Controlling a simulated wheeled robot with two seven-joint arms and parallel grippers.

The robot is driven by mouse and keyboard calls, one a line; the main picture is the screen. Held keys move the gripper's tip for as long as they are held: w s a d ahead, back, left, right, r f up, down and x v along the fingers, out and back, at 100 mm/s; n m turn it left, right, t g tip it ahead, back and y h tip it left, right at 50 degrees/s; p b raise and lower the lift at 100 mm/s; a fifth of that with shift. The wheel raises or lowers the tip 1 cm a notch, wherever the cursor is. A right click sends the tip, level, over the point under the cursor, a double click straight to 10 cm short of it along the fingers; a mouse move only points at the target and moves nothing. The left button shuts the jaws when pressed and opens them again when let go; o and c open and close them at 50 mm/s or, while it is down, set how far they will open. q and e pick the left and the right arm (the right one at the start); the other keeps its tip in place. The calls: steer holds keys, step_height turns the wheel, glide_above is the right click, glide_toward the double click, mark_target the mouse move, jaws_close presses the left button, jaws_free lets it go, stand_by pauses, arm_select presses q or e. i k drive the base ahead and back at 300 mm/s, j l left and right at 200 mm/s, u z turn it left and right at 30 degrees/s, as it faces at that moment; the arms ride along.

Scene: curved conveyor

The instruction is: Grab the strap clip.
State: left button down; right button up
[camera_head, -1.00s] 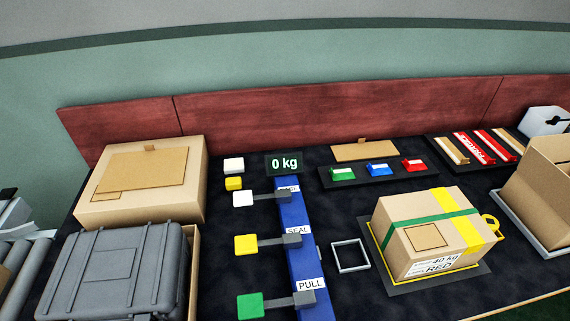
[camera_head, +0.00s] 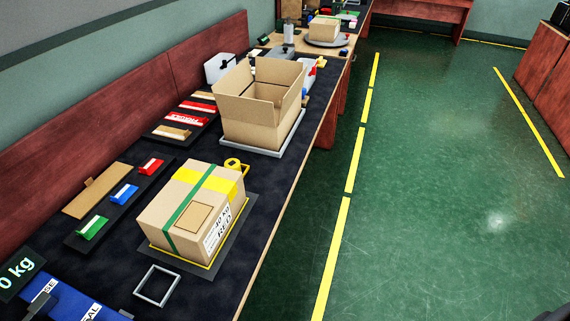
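Three small clip-like pieces sit in a row on a dark tray (camera_head: 108,224): a green one (camera_head: 92,227), a blue one (camera_head: 124,194) and a red one (camera_head: 151,166). I take these as the strap clips, but cannot tell for certain. A closed cardboard box (camera_head: 172,201) stands right of them on a yellow-edged dark mat (camera_head: 236,238). It has a green strap, yellow tape and a label that reads 40 kg and RED. Neither of my grippers can be made out.
A yellow ring-like piece (camera_head: 234,165) lies behind the box. An open carton (camera_head: 250,125) stands farther back on a grey frame. A grey square frame (camera_head: 157,286) lies in front. A blue panel (camera_head: 62,300) is at lower left. The green floor (camera_head: 440,180) at right is clear.

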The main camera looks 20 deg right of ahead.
mark_target(233, 163)
steer(key=z, duration=0.3)
steer(key=i+l+u, duration=0.35)
steer(key=l+u, duration=0.35)
steer(key=i+l+u, duration=0.15)
steer(key=l+u, duration=0.25)
steer(key=l, duration=0.2)
steer(key=l+u, duration=0.35)
steer(key=l, duration=0.15)
steer(key=l+u, duration=0.35)
steer(key=l, duration=0.2)
